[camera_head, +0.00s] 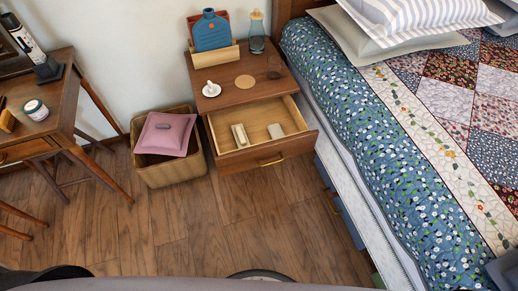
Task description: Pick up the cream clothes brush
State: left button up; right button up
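A small cream oblong block that looks like the clothes brush (240,135) lies in the left part of the open nightstand drawer (263,152). It is too small to make out bristles. A light grey oblong item (276,131) lies to its right in the same drawer, apart from it. The drawer is pulled out from the wooden nightstand (221,86). Neither of my grippers shows in the head view.
A bed (345,112) with a floral quilt stands close on the drawer's right. A wicker basket (174,171) with a pink cushion (165,140) stands on its left. A white cup on a saucer (211,92) is on the nightstand top. The floor (215,228) in front is clear.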

aim_at(241, 138)
jog(key=z, duration=1.2)
jog(key=k+u, duration=0.15)
jog(key=u, duration=1.3)
jog(key=i+j+z, duration=0.2)
jog(key=z, duration=0.15)
jog(key=i+j+z, duration=0.3)
jog(key=i+j, duration=0.05)
jog(key=i, duration=0.05)
